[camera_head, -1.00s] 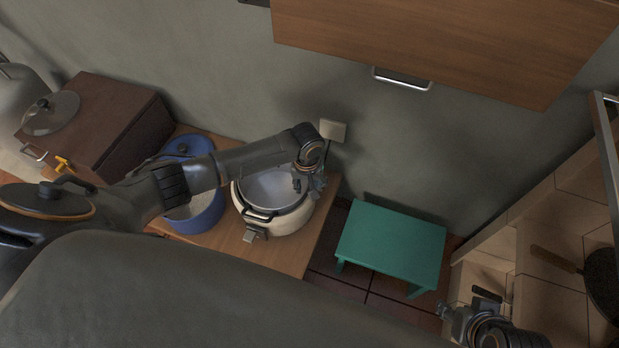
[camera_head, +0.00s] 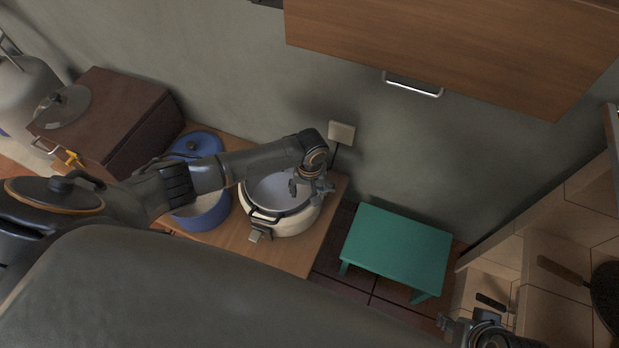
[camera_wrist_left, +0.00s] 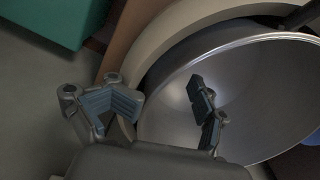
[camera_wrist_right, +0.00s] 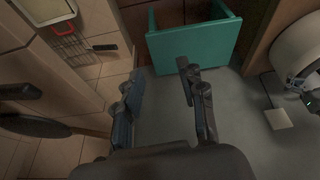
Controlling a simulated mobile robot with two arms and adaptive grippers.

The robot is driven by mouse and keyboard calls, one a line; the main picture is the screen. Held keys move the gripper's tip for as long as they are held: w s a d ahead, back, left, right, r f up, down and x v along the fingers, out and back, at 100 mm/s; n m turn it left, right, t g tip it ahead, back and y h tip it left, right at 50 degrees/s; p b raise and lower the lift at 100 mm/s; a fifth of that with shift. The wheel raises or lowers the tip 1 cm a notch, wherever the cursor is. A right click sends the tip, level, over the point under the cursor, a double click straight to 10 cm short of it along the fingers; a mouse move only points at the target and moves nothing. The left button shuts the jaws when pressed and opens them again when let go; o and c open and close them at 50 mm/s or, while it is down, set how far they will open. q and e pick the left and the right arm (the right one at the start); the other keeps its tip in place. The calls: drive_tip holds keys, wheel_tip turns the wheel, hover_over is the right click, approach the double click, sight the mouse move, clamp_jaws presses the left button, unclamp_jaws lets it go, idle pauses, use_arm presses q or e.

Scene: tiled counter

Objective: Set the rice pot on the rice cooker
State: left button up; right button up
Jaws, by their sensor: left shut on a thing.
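I cannot tell whether the pot rests fully down. My left gripper (camera_head: 311,188) is shut on the pot's wall at its right side; one finger is inside the bowl and one outside. My right gripper (camera_wrist_right: 160,95) is open and empty, away from the table, low at the right in the head view (camera_head: 462,328).
A blue pot (camera_head: 205,212) and a blue lid (camera_head: 195,145) are left of the cooker. A brown box (camera_head: 105,115) stands farther left. A green stool (camera_head: 397,250) is right of the table. A wooden cabinet (camera_head: 450,50) hangs above. A pan (camera_head: 606,295) lies at far right.

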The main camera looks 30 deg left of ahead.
use_arm(q)
drive_tip(key=shift+s+a+r+p, duration=0.2)
drive_tip(key=shift+s+r+p, duration=0.05)
drive_tip(key=shift+r+p, duration=0.15)
drive_tip(key=shift+s+a+r+p, duration=0.2)
drive_tip(key=shift+r+p, duration=0.2)
drive_tip(key=c, duration=0.5)
drive_tip(key=shift+w+r+p, duration=0.1)
drive_tip(key=shift+r+p, duration=0.3)
drive_tip(key=shift+p, duration=0.05)
drive_tip(key=shift+c, duration=1.3)
use_arm(e)
drive_tip(key=shift+f+g+p, duration=0.6)
drive_tip(key=shift+f+p, duration=1.1)
drive_tip(key=shift+f, duration=5.3)
use_arm(q)
wheel_tip(320, 180, up, 8)
drive_tip(key=p, duration=0.5)
drive_tip(key=shift+w+d+p, duration=0.2)
drive_tip(key=shift+d+p, duration=0.2)
use_arm(e)
drive_tip(key=s+d+f+g, duration=0.1)
drive_tip(key=s+d+f, duration=0.1)
drive_tip(key=s+f, duration=1.1)
drive_tip(key=shift+s+f, duration=0.2)
drive_tip(key=shift+s, duration=0.65)
use_arm(q)
drive_tip(key=shift+r, duration=0.1)
use_arm(e)
drive_tip(key=shift+d, duration=0.1)
